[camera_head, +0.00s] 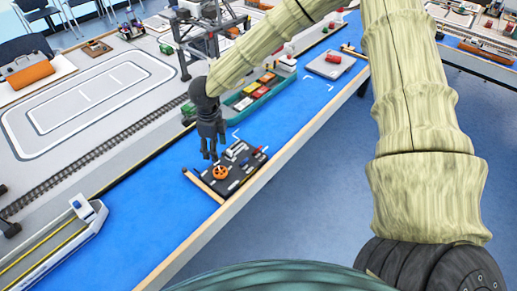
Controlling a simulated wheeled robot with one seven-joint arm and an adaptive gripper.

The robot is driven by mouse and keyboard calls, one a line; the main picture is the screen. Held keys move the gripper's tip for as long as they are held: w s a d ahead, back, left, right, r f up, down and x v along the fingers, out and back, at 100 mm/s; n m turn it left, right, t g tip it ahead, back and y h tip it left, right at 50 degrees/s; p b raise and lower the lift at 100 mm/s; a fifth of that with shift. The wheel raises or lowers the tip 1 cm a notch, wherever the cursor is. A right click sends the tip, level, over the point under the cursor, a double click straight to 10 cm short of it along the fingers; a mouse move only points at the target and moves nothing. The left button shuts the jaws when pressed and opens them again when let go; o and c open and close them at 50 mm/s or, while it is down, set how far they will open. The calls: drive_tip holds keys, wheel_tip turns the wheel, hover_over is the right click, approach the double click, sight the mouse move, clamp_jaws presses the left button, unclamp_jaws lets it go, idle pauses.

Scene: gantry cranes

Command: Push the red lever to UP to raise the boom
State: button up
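A dark control panel (240,180) lies on the blue strip of the table, near its front edge. It carries an orange-red wheel-like knob (220,172), pale labels and several small controls. A small reddish part shows at its right end, but I cannot tell whether it is the red lever. No UP mark is readable. My gripper (210,156) is dark and points down at the panel's upper left side, close to the orange-red knob. I cannot tell whether it touches anything. Its fingers are too small to show whether they are open or shut, and nothing is seen held.
A teal boat with colored containers (256,92) and a gantry crane (208,40) stand behind the panel. A grey plate with a red object (331,64) is farther right. A white boat (62,237) is at lower left. A wooden edge (270,170) bounds the table.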

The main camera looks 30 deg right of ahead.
drive_tip(key=w+n+t+b, duration=0.1)
drive_tip(key=w, duration=0.1)
drive_tip(key=w+n+t+b, duration=0.1)
drive_tip(key=w, duration=0.2)
drive_tip(key=w+n+t+b, duration=0.1)
drive_tip(key=w+t, duration=0.1)
drive_tip(key=w, duration=0.1)
drive_tip(key=shift+w+d+n+y+b, duration=0.15)
drive_tip(key=shift+d+n+y+b, duration=0.15)
drive_tip(key=shift+d+n+b, duration=0.1)
drive_tip(key=shift+c, duration=0.9)
drive_tip(key=w+a+r+n+t+y+b, duration=0.1)
drive_tip(key=w+r+n+t+y+b, duration=0.25)
drive_tip(key=w+n, duration=0.3)
drive_tip(key=n+g+h+b, duration=0.4)
drive_tip(key=n+g+b, duration=0.4)
drive_tip(key=n+b, duration=0.9)
hover_over(257, 150)
drive_tip(key=d+p, duration=0.1)
drive_tip(key=p, duration=0.3)
wheel_tip(257, 150, down, 3)
drive_tip(key=n, duration=0.4)
drive_tip(key=shift+m+t, duration=0.25)
wheel_tip(257, 150, down, 11)
drive_tip(key=shift+r, duration=0.2)
drive_tip(key=shift+c, duration=0.5)
drive_tip(key=shift+w+r+p, duration=0.1)
drive_tip(key=shift+p, duration=0.25)
clamp_jaws()
